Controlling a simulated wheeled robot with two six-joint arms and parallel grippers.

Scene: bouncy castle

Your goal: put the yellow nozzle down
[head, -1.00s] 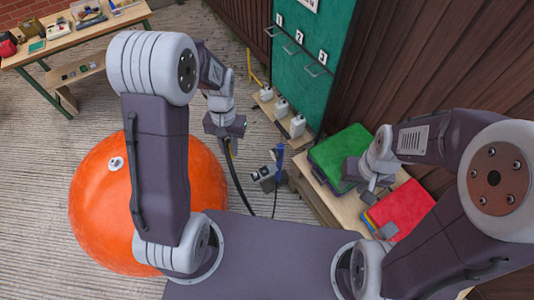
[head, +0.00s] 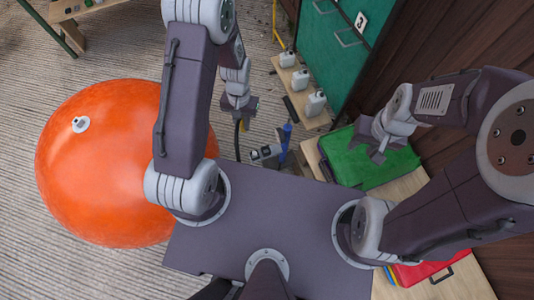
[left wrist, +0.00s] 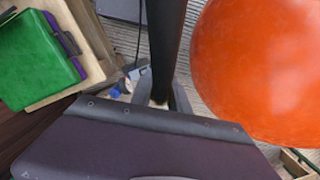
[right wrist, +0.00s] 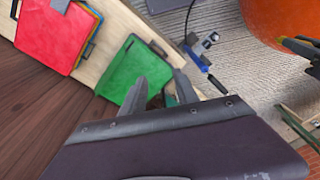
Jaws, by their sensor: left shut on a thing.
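My left gripper (head: 242,112) points down beyond the front edge of my base, right of the orange ball. It is shut on the yellow nozzle, which shows only as a small yellow bit (head: 250,133) beside the black hose (head: 237,142). In the left wrist view the hose (left wrist: 165,45) runs between the fingers and hides most of the nozzle.
The large orange ball (head: 110,165) lies on the left. A grey and blue device (head: 268,152) stands close to the left gripper. White bottles (head: 300,80) stand on a low board by the green panel (head: 335,45). A red case (head: 425,270) lies at lower right.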

